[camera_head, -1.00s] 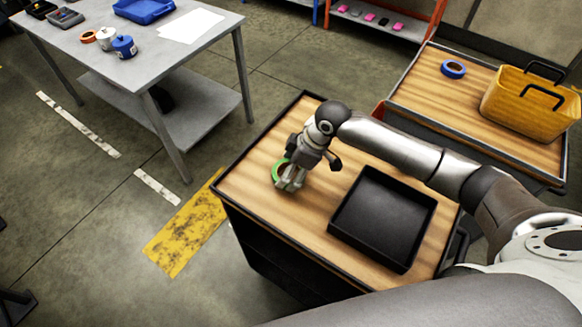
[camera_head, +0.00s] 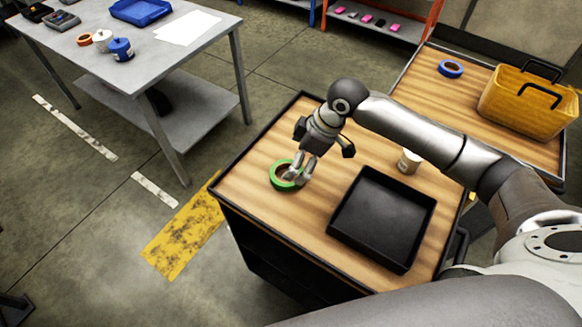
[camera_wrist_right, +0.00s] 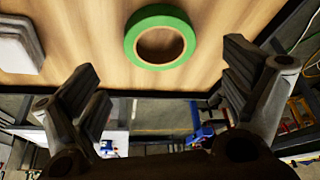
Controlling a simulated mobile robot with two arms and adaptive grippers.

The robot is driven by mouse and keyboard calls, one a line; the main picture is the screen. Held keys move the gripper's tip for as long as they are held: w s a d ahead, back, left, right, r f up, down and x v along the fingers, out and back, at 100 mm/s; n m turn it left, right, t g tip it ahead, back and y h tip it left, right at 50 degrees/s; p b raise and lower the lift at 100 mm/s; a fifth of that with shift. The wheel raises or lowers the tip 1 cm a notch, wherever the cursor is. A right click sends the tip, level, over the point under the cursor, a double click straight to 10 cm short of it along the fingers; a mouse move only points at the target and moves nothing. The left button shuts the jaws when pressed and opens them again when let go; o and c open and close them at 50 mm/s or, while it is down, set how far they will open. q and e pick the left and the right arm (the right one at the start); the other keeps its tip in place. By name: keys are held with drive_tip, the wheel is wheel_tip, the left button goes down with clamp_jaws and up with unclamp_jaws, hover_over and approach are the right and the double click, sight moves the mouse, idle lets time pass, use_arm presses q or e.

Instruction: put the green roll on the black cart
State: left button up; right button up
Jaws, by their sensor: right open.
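The green roll (camera_head: 284,176) lies flat on the wooden top of the black cart (camera_head: 258,158), near its left side. My right gripper (camera_head: 300,172) is just right of and above the roll, with its fingers pointing down. In the right wrist view the green roll (camera_wrist_right: 160,38) lies on the wood beyond the open fingers of my right gripper (camera_wrist_right: 165,95), with nothing between them. The roll and gripper look apart there. My left gripper is not in view.
A black tray (camera_head: 384,218) and a white cup-like item (camera_head: 409,161) stand on the same cart. A second wood-topped cart behind holds a blue roll (camera_head: 451,69) and a yellow basket (camera_head: 528,103). A grey table (camera_head: 190,55) with several items stands at the upper left.

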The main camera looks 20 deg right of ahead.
drive_tip(key=v, duration=0.5)
drive_tip(key=shift+s+d+r, duration=0.1)
drive_tip(key=shift+r, duration=0.3)
